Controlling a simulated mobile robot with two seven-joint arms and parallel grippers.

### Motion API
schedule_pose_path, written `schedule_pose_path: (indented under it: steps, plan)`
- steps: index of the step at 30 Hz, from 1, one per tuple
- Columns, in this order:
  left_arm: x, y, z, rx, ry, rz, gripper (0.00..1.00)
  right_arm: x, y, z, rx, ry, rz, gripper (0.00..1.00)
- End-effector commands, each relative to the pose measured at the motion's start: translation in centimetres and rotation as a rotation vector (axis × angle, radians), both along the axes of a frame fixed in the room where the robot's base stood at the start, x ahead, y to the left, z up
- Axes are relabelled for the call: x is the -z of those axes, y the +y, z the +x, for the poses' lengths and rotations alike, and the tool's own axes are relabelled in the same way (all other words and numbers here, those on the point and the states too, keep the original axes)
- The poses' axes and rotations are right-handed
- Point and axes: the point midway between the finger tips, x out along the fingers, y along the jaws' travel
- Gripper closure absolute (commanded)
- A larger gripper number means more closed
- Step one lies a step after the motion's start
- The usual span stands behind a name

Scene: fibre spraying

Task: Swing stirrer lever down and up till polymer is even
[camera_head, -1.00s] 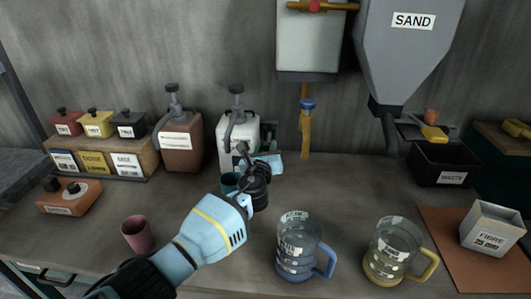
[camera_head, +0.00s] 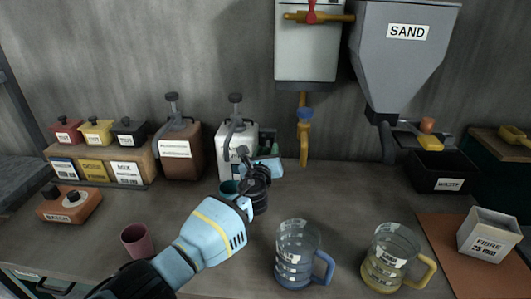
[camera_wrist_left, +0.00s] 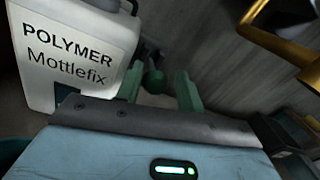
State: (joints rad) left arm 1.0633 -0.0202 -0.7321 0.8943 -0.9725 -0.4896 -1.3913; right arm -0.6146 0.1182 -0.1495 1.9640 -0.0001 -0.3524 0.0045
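The white polymer jug (camera_head: 226,142) stands at the back of the bench, with a grey pump head on top. Its label "POLYMER Mottlefix" (camera_wrist_left: 68,55) shows large in the left wrist view. My left gripper (camera_head: 268,140) is beside the jug's right side, its fingers towards the wall. In the left wrist view its two green fingers (camera_wrist_left: 160,85) stand apart. A small dark green knob (camera_wrist_left: 154,80) shows between them, seemingly with a gap on each side; contact is unclear. I cannot make out the rest of the lever or the polymer inside. My right gripper is not in view.
A teal cup (camera_head: 229,188) stands close to my left wrist. A brown jug (camera_head: 178,155) is left of the white one. A yellow pipe (camera_head: 304,150) hangs to the right. Two measuring jugs (camera_head: 296,255) (camera_head: 388,258) and a pink cup (camera_head: 137,240) stand in front.

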Motion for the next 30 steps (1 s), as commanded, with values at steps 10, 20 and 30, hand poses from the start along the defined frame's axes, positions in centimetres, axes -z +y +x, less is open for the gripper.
schedule_pose_path:
  steps: [10, 20, 30]
  plan:
    - [0.3, 0.1, -0.4, -0.002, 0.005, 0.000, 0.63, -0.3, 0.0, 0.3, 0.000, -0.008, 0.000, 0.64]
    - [0.1, 0.4, -3.8, -0.001, -0.001, -0.002, 0.63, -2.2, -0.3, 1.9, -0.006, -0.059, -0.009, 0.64]
    - [0.4, 0.5, -7.0, 0.000, 0.004, -0.001, 0.63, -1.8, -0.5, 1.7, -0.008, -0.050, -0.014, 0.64]
